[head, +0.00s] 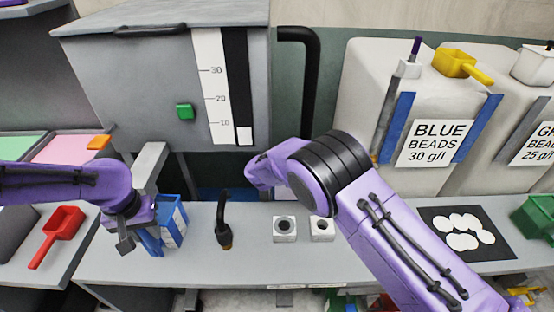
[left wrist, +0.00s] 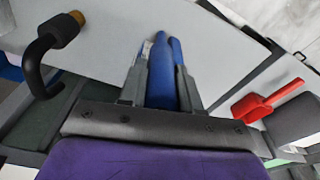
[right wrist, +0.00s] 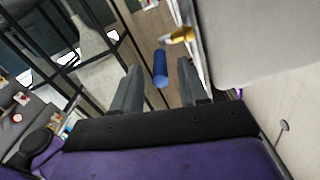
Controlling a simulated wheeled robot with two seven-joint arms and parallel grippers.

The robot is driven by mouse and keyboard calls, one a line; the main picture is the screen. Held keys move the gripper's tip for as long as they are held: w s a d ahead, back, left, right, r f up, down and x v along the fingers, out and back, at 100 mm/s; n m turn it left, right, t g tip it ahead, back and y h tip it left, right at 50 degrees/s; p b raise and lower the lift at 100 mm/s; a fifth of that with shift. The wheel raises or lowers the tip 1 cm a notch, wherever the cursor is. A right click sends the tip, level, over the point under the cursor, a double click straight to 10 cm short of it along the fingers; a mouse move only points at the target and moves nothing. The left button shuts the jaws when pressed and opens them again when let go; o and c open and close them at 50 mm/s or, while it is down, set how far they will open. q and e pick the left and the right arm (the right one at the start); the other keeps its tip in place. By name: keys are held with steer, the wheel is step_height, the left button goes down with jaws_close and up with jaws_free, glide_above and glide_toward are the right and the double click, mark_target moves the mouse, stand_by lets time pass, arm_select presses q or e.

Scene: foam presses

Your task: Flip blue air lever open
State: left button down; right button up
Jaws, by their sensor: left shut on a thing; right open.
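The blue air lever (right wrist: 160,70) shows in the right wrist view as a blue cylindrical handle close to a yellow fitting (right wrist: 181,36). My right gripper (right wrist: 157,64) is open, and the lever appears between its fingertips; I cannot tell whether it touches them. In the head view my right arm hides the fingers and the lever. My left gripper (head: 143,236) is shut on a blue holder (head: 174,226) with a white label, at the left of the bench. The held blue part (left wrist: 164,75) also shows between its fingers in the left wrist view.
A grey press (head: 175,75) with a scale stands behind the bench (head: 185,267). A black hooked tool (head: 224,222), two white blocks (head: 284,229) and a red scoop (head: 62,226) are nearby. A blue beads bin (head: 420,95) stands at right.

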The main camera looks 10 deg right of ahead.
arm_select(q)
steer(key=shift+r+p, duration=0.3)
steer(key=shift+r, duration=0.3)
arm_select(e)
steer(key=x, duration=0.4)
steer(key=shift+w, duration=0.1)
arm_select(q)
steer(key=shift+s, duration=0.1)
arm_select(e)
steer(key=shift+d, duration=0.2)
arm_select(q)
steer(key=shift+a, duration=0.1)
arm_select(e)
steer(key=shift+c, duration=0.8)
jaws_close()
